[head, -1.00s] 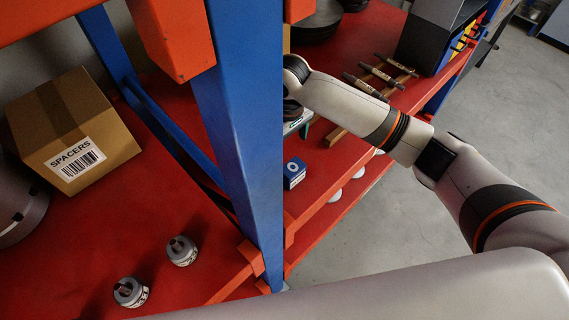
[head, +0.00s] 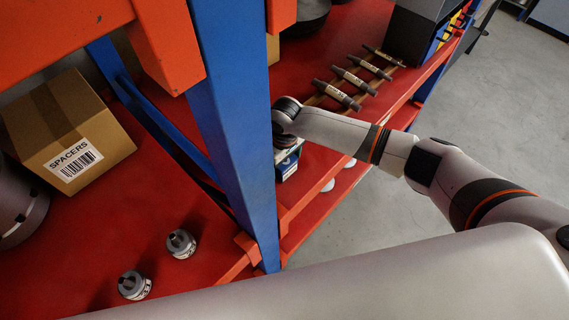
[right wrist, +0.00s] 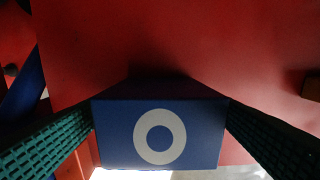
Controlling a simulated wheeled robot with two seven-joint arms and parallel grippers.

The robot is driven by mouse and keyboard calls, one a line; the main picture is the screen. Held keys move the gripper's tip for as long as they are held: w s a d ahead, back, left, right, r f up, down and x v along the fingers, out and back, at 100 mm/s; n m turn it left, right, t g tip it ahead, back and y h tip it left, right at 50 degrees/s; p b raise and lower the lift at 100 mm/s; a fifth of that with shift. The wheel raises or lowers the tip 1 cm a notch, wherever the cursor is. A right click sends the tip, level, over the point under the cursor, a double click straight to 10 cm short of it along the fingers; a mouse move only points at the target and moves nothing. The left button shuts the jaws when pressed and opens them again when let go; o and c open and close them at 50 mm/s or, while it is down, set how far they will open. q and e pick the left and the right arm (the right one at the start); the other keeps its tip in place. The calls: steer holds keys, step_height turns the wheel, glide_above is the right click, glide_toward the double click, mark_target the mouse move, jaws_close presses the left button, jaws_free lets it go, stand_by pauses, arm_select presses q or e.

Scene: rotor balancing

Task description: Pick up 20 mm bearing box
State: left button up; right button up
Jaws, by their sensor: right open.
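A small blue box with a white ring mark, the bearing box (head: 287,172), sits near the front edge of the red shelf, just right of the blue post. In the right wrist view the box (right wrist: 160,135) lies between the two green-ridged fingers of my right gripper (right wrist: 160,112). The gripper is open, with one finger at each side of the box; I cannot tell if they touch it. In the head view my right wrist hides the box's upper part and most of the gripper. No size label is readable. My left gripper is out of view.
The blue post (head: 238,130) stands close left of my right wrist. Several dark-ended shafts (head: 352,78) lie on a rack behind. A SPACERS carton (head: 68,135) and two small metal cylinders (head: 181,244) are on the left shelf. White round pieces (head: 328,185) lie near the shelf edge.

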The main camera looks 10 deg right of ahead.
steer(key=c, duration=1.1)
steer(key=shift+r, duration=0.1)
